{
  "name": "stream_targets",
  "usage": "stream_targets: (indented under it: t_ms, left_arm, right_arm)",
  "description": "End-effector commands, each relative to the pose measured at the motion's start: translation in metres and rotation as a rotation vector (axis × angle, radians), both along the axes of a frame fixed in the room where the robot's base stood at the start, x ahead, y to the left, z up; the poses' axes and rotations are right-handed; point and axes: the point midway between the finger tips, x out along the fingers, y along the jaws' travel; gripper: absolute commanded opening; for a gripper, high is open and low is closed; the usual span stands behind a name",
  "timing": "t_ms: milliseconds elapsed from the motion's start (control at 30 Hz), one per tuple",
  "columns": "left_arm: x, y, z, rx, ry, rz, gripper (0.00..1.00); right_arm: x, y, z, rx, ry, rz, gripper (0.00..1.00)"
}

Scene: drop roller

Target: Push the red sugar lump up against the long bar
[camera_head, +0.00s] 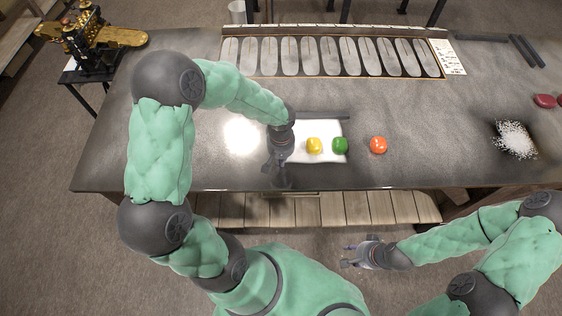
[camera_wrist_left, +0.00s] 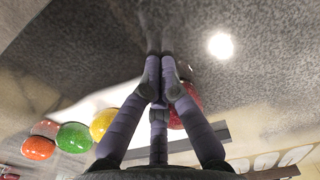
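The red sugar lump (camera_wrist_left: 186,108) shows in the left wrist view, partly hidden behind a finger of my left gripper (camera_wrist_left: 160,92). I cannot tell whether they touch. The head view does not show the lump; my arm and gripper cover that area. The left gripper (camera_head: 277,176) is shut, fingers together, low over the table by the left edge of the white sheet (camera_head: 325,158). The dark long bar (camera_head: 325,116) lies along the sheet's far edge; it also shows in the left wrist view (camera_wrist_left: 212,137), beyond the red lump. My right gripper (camera_head: 350,256) is open and empty, off the table's front.
A yellow lump (camera_head: 314,145) and a green lump (camera_head: 340,145) sit on the sheet. An orange lump (camera_head: 378,144) sits right of it. A slotted tray (camera_head: 336,78) stands at the back. White grains (camera_head: 515,140) and dark red pieces (camera_head: 545,100) lie far right.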

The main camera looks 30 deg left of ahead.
Motion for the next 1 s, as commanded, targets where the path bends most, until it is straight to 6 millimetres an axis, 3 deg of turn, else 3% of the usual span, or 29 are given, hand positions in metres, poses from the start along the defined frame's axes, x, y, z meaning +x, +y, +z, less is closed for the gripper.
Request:
stream_targets:
  t_ms: [267, 667, 1000]
  left_arm:
    - [0.005, 0.003, 0.0, 0.001, -0.001, 0.002, 0.0]
    - [0.075, 0.046, -0.002, 0.001, -0.001, 0.003, 0.0]
    - [0.088, 0.054, 0.0, 0.0, 0.0, 0.0, 0.0]
  right_arm:
    - [0.0, 0.0, -0.001, 0.0, 0.0, 0.0, 0.4]
    - [0.0, 0.0, -0.013, 0.0, 0.0, 0.0, 0.4]
    - [0.0, 0.0, -0.013, 0.0, 0.0, 0.0, 0.4]
